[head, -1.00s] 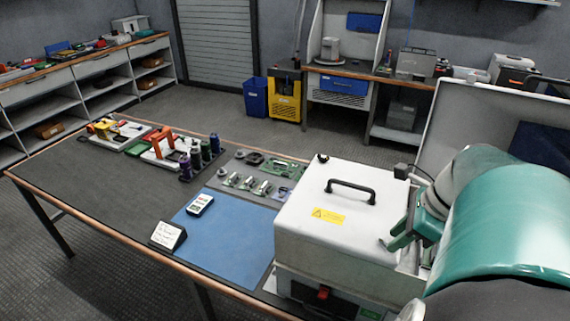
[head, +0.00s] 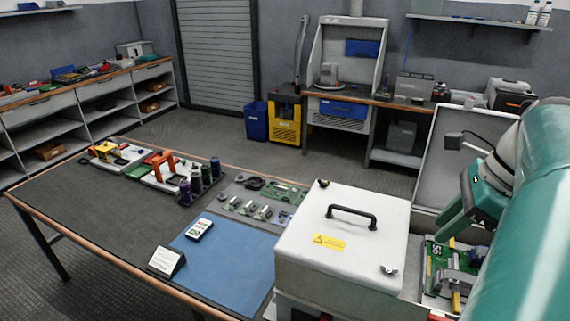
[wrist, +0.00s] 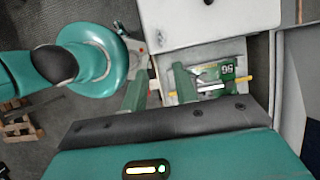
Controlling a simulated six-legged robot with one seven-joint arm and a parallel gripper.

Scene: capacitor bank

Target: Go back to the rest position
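My gripper (head: 450,222) is at the right of the head view, raised over the open compartment with a green circuit board (head: 437,262) in it. It is apart from the white box lid (head: 335,225) to its left. In the wrist view the two green fingers of my gripper (wrist: 158,82) stand apart with nothing held between them. The circuit board (wrist: 229,72) shows beyond the right finger. My green and white arm covers the right edge of the head view.
The white box with a black handle (head: 352,212) stands on the workbench (head: 80,195). A blue mat (head: 235,250) lies left of it, with a small meter (head: 199,229) and a card stand (head: 166,262). An upright panel (head: 462,150) stands behind my gripper.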

